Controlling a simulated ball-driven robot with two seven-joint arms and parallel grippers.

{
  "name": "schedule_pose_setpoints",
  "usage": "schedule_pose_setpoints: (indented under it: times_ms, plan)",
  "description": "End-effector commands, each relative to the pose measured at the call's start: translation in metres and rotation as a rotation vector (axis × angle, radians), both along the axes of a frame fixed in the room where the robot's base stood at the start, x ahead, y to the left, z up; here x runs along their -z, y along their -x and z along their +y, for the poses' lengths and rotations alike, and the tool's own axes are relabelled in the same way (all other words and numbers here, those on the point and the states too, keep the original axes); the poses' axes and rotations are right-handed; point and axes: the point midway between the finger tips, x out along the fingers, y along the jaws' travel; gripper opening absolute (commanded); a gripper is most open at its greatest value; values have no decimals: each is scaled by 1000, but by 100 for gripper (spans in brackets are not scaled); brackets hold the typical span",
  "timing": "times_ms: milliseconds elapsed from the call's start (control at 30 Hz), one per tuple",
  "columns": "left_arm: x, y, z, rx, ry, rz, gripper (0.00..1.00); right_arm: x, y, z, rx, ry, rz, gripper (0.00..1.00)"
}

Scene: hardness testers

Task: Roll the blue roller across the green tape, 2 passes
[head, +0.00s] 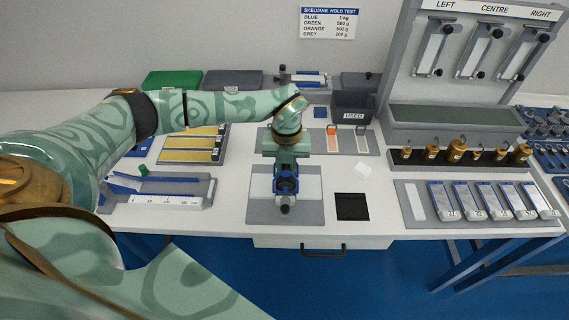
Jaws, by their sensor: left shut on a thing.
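My left gripper (287,164) points down over the grey board (260,213) in the middle of the table. It is shut on the blue roller (286,187), whose dark knob end sticks out towards the front edge. The roller is over a pale plate (312,186) on that board; I cannot tell whether it touches the plate. No green tape can be made out there; the gripper and roller hide the plate's middle. My right gripper is not in view.
A ruler fixture (165,199) and a tray of yellow strips (190,156) lie left.

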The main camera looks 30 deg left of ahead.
Motion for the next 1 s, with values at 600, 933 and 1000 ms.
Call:
schedule_pose_setpoints:
  times_ms: [600, 933, 1000]
  plan:
    - [-2, -3, -4, 0, 2, -3, 0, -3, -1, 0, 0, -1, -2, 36]
    - [0, -4, -5, 0, 1, -3, 0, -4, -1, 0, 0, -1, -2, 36]
    - [0, -4, -5, 0, 1, -3, 0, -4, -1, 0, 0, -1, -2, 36]
